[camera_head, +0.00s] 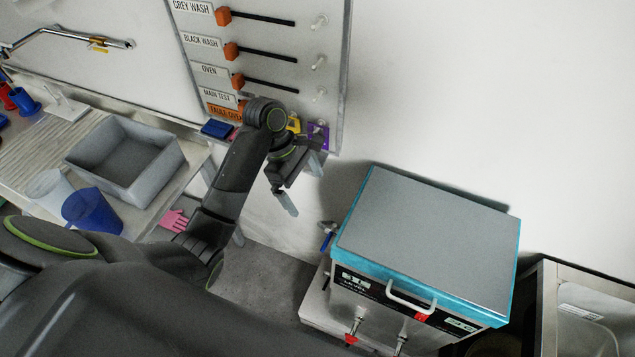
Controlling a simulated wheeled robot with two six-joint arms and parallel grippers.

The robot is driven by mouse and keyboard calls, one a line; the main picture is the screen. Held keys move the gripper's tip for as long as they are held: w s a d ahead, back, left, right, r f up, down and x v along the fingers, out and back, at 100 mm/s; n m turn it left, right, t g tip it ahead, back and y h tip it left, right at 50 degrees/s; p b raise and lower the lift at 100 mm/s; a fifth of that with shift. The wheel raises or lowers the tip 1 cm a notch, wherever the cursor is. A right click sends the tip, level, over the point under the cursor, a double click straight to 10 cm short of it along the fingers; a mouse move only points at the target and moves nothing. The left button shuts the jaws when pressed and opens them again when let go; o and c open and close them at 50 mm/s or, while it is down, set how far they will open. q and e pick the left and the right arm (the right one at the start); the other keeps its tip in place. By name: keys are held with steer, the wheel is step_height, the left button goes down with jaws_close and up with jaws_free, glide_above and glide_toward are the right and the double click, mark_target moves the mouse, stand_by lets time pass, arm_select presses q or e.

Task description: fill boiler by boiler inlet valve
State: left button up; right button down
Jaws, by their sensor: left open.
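The boiler (430,235) is a teal box with a flat grey lid, a front control panel and a white front handle, standing right of centre against the wall. A small valve with a blue handle (327,241) sticks out at its left side; it looks like the inlet valve. Two taps with red tags (353,325) are on the boiler's lower front. My left gripper (301,184) is open and empty, above and left of the blue-handled valve and apart from it. My right gripper is not in view.
A wall panel (330,100) with orange sliders and labels hangs behind my left arm. A counter at left holds a grey basin (124,158), a blue jug (95,212) and a clear jug (50,187). A metal unit (590,310) stands at the right. Floor shows between counter and boiler.

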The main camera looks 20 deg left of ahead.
arm_select(q)
steer(key=b, duration=0.3)
glide_toward(330, 238)
steer(key=p+x, duration=0.1)
steer(key=x, duration=0.6)
steer(key=shift+d+f, duration=0.1)
steer(key=shift+f, duration=0.1)
steer(key=shift+c, duration=0.3)
